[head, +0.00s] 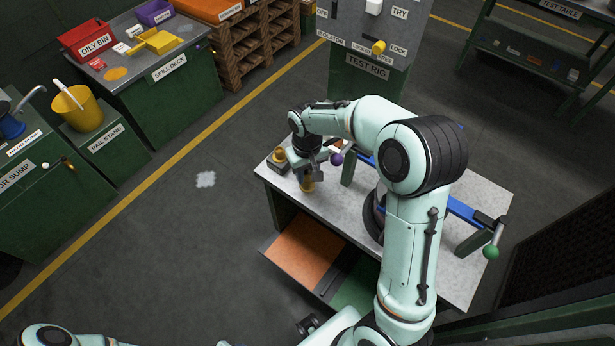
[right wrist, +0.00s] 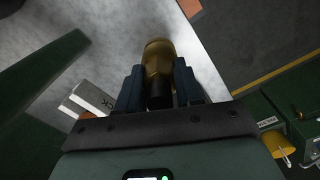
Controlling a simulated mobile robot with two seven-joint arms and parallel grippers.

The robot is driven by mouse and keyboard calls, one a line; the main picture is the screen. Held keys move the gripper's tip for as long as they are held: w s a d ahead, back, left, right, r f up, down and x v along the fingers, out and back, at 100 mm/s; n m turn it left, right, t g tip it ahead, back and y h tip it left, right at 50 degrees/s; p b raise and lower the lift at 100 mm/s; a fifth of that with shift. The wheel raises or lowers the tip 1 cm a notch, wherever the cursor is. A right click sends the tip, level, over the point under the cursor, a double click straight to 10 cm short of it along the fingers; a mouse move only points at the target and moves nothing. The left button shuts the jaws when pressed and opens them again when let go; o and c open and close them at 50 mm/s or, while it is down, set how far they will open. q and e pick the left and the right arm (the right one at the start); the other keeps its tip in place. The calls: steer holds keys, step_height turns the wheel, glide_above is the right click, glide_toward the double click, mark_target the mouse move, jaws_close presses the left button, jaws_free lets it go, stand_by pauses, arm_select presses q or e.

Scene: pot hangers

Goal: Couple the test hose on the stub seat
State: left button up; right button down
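My right gripper (head: 309,173) is over the left end of the grey bench (head: 330,205). A brass fitting (head: 307,185) shows just below its fingers. In the right wrist view this brass fitting (right wrist: 158,58), with a black end, lies between the two fingers (right wrist: 160,85), which appear to press on its sides. A dark block with a brass stub (head: 279,157), perhaps the stub seat, stands on the bench just left of the gripper. I cannot make out a hose length. Of my left arm, only pale parts show at the bottom edge; its fingers are not clear.
A purple ball knob (head: 337,159) is close to the right gripper. A blue bar (head: 463,209) and a green-knobbed lever (head: 491,251) are at the bench's right. The test rig panel (head: 368,35) stands behind.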

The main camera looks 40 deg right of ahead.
arm_select(q)
steer(key=shift+w+r+p, duration=0.35)
steer(key=shift+r+p, duration=0.1)
steer(key=shift+r, duration=0.1)
arm_select(e)
steer(key=shift+r, duration=0.8)
steer(key=shift+r, duration=0.3)
steer(key=shift+r+p, duration=1.3)
steer(key=shift+r, duration=1.15)
arm_select(q)
steer(key=w+r, duration=0.3)
steer(key=shift+w+r, duration=0.15)
steer(key=shift+r, duration=0.1)
